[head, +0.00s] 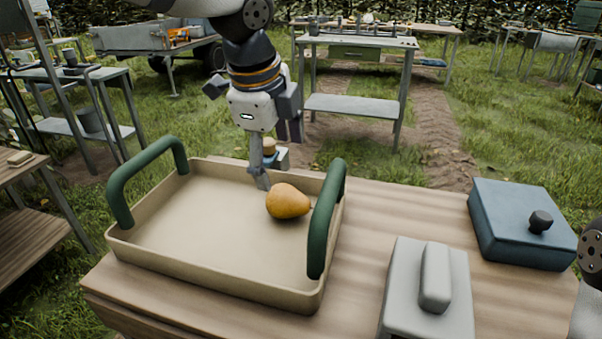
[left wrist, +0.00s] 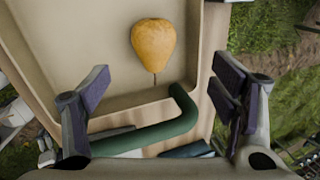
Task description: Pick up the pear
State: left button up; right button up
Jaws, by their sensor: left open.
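An orange-yellow pear (head: 287,201) lies on its side in the right part of a beige tray (head: 215,278) with green handles, near the right handle. In the left wrist view the pear (left wrist: 154,46) lies ahead of the fingers, its stem pointing back toward me. My left gripper (head: 272,170) is above the tray's far edge, just behind the pear. In the left wrist view my left gripper (left wrist: 165,100) is open and empty, with its two fingers wide apart. A small part of my right arm shows at the right edge of the head view; its gripper is out of view.
The tray's green right handle (head: 326,220) stands up close beside the pear. A grey lidded box (head: 400,290) and a blue lidded box (head: 500,220) sit to the right on the wooden table (head: 365,225). Other tables stand on the grass behind.

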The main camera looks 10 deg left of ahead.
aim_at(284, 191)
pick_arm(q)
notch_tip(284, 191, down, 4)
jog(key=shift+d+f+b, duration=0.15)
jog(key=shift+f+b, duration=0.05)
jog(key=shift+b, duration=0.1)
jog(key=x, duration=0.7)
jog(key=shift+w+b, duration=0.15)
jog(key=shift+b, duration=0.2)
jog(key=shift+w, duration=0.1)
pick_arm(e)
jog(key=s, duration=0.1)
jog(key=s+f, duration=0.1)
jog(key=shift+s+f+g, duration=0.25)
jog(key=shift+s+g, duration=0.05)
pick_arm(q)
jog(key=shift+r, duration=0.1)
jog(key=c, duration=1.4)
